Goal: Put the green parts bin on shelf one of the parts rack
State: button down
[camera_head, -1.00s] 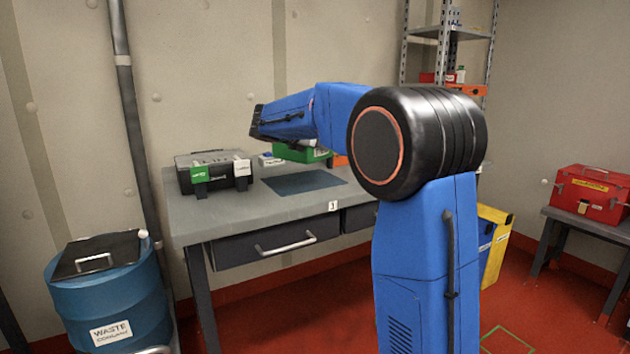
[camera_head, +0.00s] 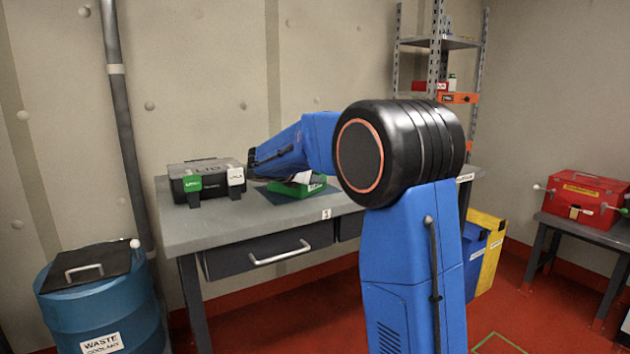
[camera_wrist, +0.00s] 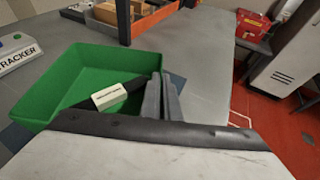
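The green parts bin (camera_wrist: 80,66) fills the left of the wrist view, open side up, with a dark bar and a pale label inside. In the head view the bin (camera_head: 292,191) is over the dark mat (camera_head: 266,194) on the workbench; whether it touches the mat I cannot tell. My gripper (camera_wrist: 162,95) is at the bin's right side, its two fingers close together at the wall and apparently shut on it.
A black toolbox (camera_head: 207,182) stands on the bench (camera_head: 185,230) at left. A white box marked TRACKER (camera_wrist: 16,54) is left of the bin. Bare bench top (camera_wrist: 195,45) lies to the right. A tall shelf (camera_head: 440,43) stands behind.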

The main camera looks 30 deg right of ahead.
jog(key=shift+f, duration=0.1)
jog(key=c, duration=2)
grip_release()
jog(key=v, duration=1.2)
